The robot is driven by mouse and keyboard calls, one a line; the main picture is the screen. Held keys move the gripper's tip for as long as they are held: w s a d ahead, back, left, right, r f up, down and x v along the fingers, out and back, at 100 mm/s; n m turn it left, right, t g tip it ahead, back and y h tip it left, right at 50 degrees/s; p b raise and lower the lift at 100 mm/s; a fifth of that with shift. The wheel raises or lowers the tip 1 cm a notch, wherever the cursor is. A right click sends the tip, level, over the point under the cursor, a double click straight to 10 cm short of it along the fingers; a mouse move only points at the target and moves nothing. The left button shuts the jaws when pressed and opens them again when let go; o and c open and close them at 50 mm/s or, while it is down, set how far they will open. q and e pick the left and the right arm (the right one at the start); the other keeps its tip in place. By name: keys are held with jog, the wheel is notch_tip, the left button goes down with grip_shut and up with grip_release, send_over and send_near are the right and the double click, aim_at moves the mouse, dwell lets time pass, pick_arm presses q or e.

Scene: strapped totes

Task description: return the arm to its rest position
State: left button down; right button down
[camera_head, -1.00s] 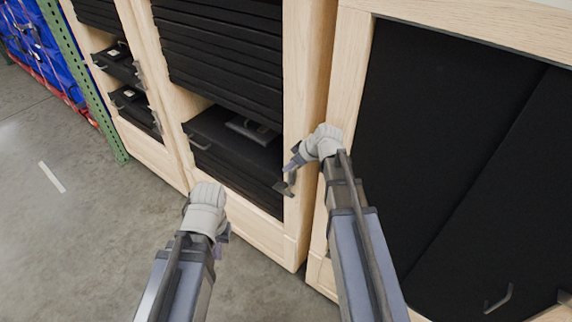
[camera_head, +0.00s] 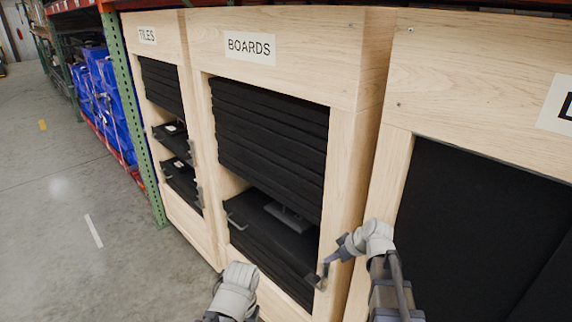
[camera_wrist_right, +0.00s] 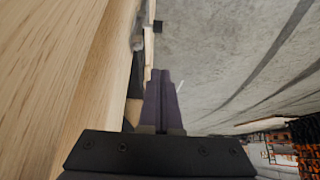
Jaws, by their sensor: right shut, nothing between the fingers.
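My right gripper (camera_head: 326,264) is at the front of the wooden cabinet labelled BOARDS (camera_head: 352,160), close to its right post. In the right wrist view its purple fingers (camera_wrist_right: 163,88) are together with nothing between them, beside a wooden face at the left. My left arm (camera_head: 236,292) shows at the bottom of the head view; only its pale wrist joint is seen, and its gripper fingers are hidden or out of frame.
The boards cabinet holds black shelves, one drawer (camera_head: 272,217) standing out lower down. A TILES cabinet (camera_head: 157,60) stands left of it, another wooden cabinet (camera_head: 440,70) at right. Blue totes (camera_head: 104,90) fill a rack at far left. Grey floor (camera_head: 60,200) is clear at left.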

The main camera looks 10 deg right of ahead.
jog(key=s+a+f+m+g+h+b, duration=0.1)
jog(key=s+a+f+g+h, duration=0.1)
jog(key=s+a, duration=0.6)
jog(key=s+a+f+m+g+h+b, duration=0.1)
jog(key=s+a+f+m+g+h, duration=0.1)
jog(key=s+a, duration=0.6)
jog(key=shift+s+f+m+g+h, duration=0.3)
jog(key=shift+s+f+g+h, duration=0.6)
jog(key=shift+s, duration=0.8)
jog(key=shift+f, duration=0.15)
